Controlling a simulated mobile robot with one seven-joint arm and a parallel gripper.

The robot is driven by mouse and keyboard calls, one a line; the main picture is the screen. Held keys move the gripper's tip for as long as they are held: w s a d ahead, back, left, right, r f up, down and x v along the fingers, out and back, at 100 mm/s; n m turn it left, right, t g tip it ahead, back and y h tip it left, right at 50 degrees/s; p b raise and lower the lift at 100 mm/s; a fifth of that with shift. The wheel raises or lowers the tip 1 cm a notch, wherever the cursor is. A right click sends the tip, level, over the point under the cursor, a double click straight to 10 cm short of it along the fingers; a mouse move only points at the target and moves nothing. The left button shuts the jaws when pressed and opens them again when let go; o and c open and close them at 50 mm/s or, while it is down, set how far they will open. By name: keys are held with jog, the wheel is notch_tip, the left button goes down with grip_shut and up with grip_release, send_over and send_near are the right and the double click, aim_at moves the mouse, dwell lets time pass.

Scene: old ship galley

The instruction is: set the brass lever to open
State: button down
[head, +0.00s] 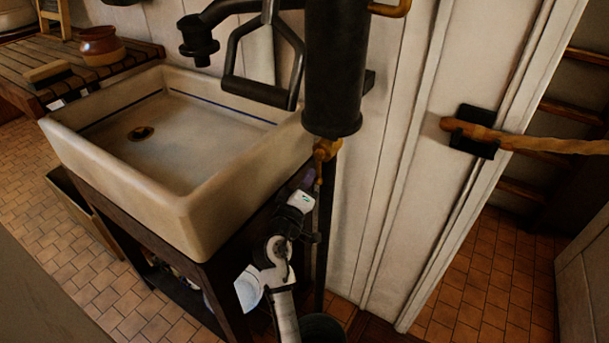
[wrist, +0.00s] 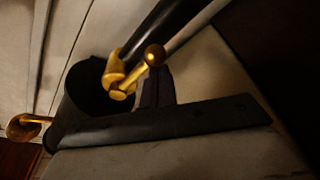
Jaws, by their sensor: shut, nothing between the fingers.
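The brass lever (head: 325,150) sits under the black pump cylinder, at the top of a dark pipe. In the wrist view the lever (wrist: 153,55) shows a round ball knob on a short arm beside its brass valve body. My gripper (head: 310,180) is just below and left of the valve in the head view, close to the lever. It is shut and empty. I cannot tell whether its fingers touch the lever. The lever's handle is small and partly hidden in the head view, so its exact angle is unclear there.
The black pump cylinder (head: 332,65) hangs above the valve, with a black handle frame (head: 292,50) at its left. A cream sink (head: 195,210) stands close on the left. A black bracket (wrist: 190,122) crosses the wrist view. A wooden rail (head: 540,145) is at right.

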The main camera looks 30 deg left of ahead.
jog(key=shift+d, duration=0.1)
jog(key=shift+d+f+n+p, duration=0.25)
jog(key=shift+d+n+p, duration=0.05)
jog(key=shift+d+n, duration=0.2)
jog(key=shift+a+r, duration=0.1)
